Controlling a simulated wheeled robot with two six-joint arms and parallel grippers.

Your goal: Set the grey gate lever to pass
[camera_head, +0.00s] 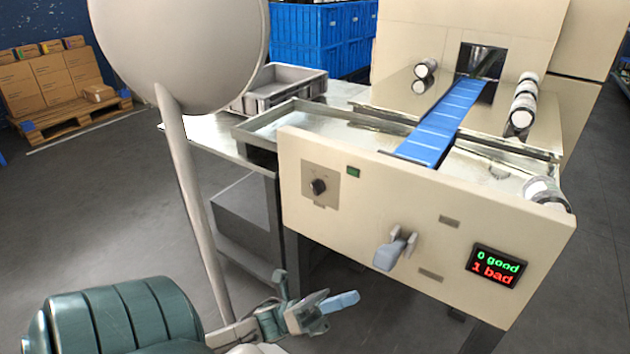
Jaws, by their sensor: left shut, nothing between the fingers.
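The gate lever (389,255) is a blue-grey handle in a pale bracket on the front panel of the cream machine (345,222). It sticks out from the panel and points down and left in the picture. One small label plate (449,221) sits above and right of it, another (430,275) below; their words are too small to read. My left gripper (342,302) is shut and empty, below and left of the lever and apart from it. My right gripper is out of view.
A dark knob (318,187) and a green button (353,172) are on the panel's left. A display (497,266) at right reads 0 good, 1 bad. A blue belt (445,120) and several rolls lie on top. A grey crate (285,87) stands on the side table.

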